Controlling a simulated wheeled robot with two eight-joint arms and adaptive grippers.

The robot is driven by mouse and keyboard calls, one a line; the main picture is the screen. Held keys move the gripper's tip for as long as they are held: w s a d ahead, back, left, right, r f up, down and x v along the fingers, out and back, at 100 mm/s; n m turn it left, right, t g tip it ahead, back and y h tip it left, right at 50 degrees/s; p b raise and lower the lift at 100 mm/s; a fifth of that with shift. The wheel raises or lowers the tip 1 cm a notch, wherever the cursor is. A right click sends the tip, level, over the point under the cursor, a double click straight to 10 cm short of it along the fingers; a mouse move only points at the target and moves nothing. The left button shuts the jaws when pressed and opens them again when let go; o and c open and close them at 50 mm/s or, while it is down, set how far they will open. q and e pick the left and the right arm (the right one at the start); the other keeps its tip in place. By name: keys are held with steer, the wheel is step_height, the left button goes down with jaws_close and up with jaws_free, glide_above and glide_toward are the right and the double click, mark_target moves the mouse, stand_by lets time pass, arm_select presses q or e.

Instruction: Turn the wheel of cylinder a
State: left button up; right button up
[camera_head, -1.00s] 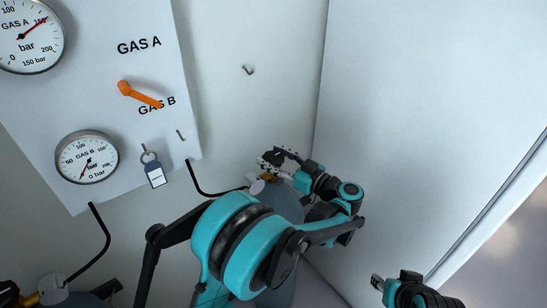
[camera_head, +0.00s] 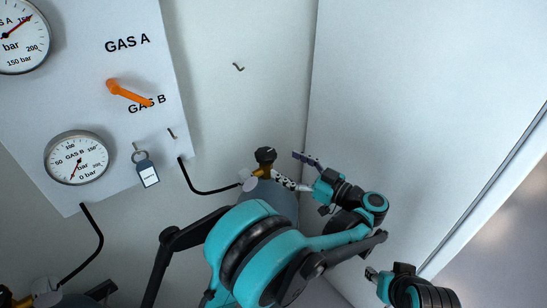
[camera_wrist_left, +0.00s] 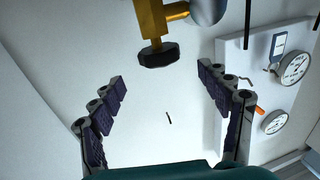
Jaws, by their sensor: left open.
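A gas cylinder (camera_head: 283,201) stands behind my left arm near the corner, its lower part hidden. Its brass valve (camera_head: 259,172) carries a black wheel (camera_head: 265,155). I cannot tell from a label whether this is cylinder a. My left gripper (camera_head: 294,171) is open just right of the wheel, apart from it. In the left wrist view the wheel (camera_wrist_left: 158,55) and brass valve (camera_wrist_left: 152,18) lie ahead of the open fingers (camera_wrist_left: 163,80), with nothing between them. Part of my right arm (camera_head: 405,287) shows at lower right; its jaw state is unclear.
A second cylinder with a brass valve (camera_head: 22,300) is partly visible at bottom left. A panel (camera_head: 90,90) carries the Gas A gauge (camera_head: 18,38), Gas B gauge (camera_head: 76,158), an orange lever (camera_head: 130,93) and a hanging key tag (camera_head: 147,172). A white wall stands right.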

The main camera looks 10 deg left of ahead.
arm_select(q)
steer(key=shift+v, duration=1.85)
